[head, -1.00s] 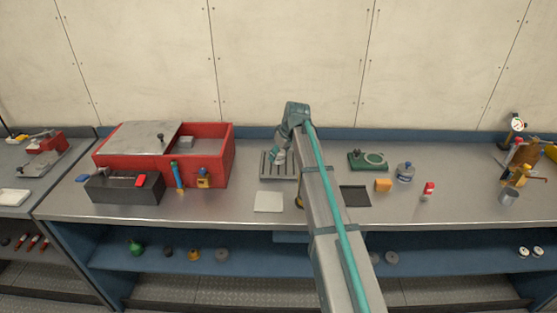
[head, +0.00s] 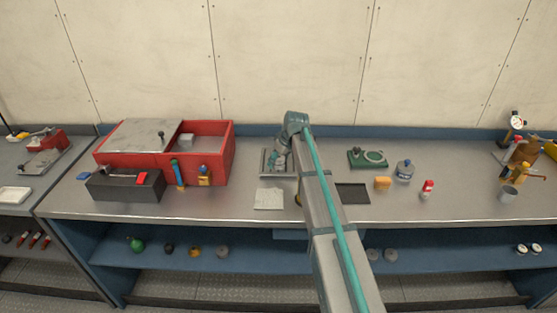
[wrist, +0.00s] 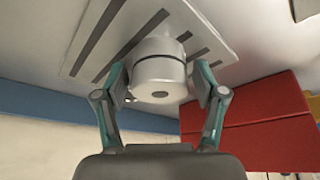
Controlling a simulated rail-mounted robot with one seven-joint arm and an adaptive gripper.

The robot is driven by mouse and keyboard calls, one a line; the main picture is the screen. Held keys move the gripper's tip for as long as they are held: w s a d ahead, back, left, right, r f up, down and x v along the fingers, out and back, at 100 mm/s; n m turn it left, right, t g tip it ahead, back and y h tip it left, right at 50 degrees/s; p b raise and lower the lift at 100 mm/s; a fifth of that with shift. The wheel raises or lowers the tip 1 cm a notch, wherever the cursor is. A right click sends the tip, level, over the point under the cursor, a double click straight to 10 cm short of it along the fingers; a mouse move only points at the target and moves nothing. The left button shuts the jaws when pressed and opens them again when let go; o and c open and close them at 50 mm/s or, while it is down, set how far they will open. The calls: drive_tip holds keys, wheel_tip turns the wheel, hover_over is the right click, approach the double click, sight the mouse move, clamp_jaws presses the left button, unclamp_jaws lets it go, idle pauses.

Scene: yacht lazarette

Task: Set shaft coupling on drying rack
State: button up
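The shaft coupling (wrist: 160,74) is a light grey stepped cylinder, seen end-on between the fingers of my gripper (wrist: 161,82) in the wrist view. The fingers stand close along both its sides and appear shut on it; the actual contact is hard to see. The drying rack (wrist: 85,60) is a pale plate with dark slots, directly beyond the coupling. In the head view, the rack (head: 265,162) lies at the back of the bench with my gripper (head: 279,163) just over it. Whether the coupling touches the rack is unclear.
A red bin (head: 222,172) with a grey lid stands left of the rack, and a dark toolbox (head: 120,188) before it. A pale plate (head: 270,199) lies in front.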

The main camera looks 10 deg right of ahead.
drive_tip(key=shift+r, duration=0.1)
drive_tip(key=b+v, duration=0.2)
drive_tip(key=v, duration=1)
drive_tip(key=shift+r, duration=0.1)
